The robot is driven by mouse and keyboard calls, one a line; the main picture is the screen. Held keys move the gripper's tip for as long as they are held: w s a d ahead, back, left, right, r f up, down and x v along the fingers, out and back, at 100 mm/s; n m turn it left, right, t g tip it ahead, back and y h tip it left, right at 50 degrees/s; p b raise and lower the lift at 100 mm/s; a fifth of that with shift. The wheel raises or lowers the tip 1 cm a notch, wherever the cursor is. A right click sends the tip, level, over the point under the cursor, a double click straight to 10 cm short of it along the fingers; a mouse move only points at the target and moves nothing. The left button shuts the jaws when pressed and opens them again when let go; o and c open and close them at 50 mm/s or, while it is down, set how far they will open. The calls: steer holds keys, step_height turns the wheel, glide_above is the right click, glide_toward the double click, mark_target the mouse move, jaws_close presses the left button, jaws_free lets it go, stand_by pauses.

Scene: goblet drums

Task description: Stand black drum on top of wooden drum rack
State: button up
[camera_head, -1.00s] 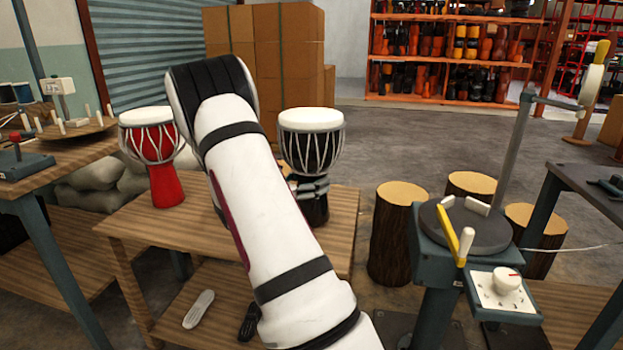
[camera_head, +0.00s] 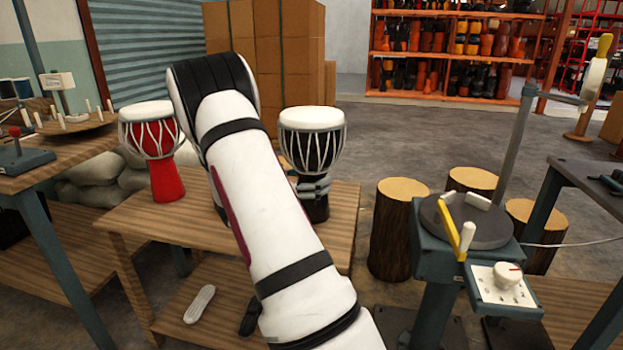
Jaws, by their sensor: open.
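The black drum (camera_head: 322,150) has a white head and pale cords, and it stands upright on the top board of a wooden rack (camera_head: 141,221) with a lower shelf. My white arm reaches across the rack from the front. My gripper (camera_head: 316,187) is mostly hidden behind the arm. Its grey fingers show at the drum's narrow waist and are open. I cannot tell whether they touch the drum. The drum's foot is partly covered by the arm.
A red drum (camera_head: 166,182) stands on the same board to the left. A pale shoe-like object (camera_head: 199,304) lies on the lower shelf. Log stumps (camera_head: 391,240) and a machine stand (camera_head: 428,245) are to the right. Cardboard boxes (camera_head: 285,50) stand behind.

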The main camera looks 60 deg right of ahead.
steer(key=p+v, duration=0.3)
steer(key=v, duration=0.9)
steer(key=s+a+r+m+g+y, duration=0.1)
steer(key=s+a+r+m+y, duration=0.35)
steer(key=s, duration=0.25)
steer(key=s+a+r+m+g+y, duration=0.1)
steer(key=s+a+r+m+y, duration=0.2)
steer(key=s+a+r+m, duration=0.3)
steer(key=s+a+m+t+y, duration=0.2)
steer(key=s+a+y, duration=0.3)
steer(key=s+a, duration=0.4)
steer(key=s+a+m+t+y, duration=0.2)
steer(key=s+a+t+y, duration=0.2)
steer(key=s+a, duration=0.5)
steer(key=a+y, duration=0.1)
steer(key=a, duration=0.5)
steer(key=shift+f+t, duration=0.3)
steer(key=shift+f, duration=0.1)
steer(key=shift+s+m, duration=0.1)
steer(key=shift+m, duration=0.15)
step_height(320, 180, up, 31)
steer(key=t+p, duration=0.4)
steer(key=p, duration=2.5)
steer(key=shift+d, duration=0.3)
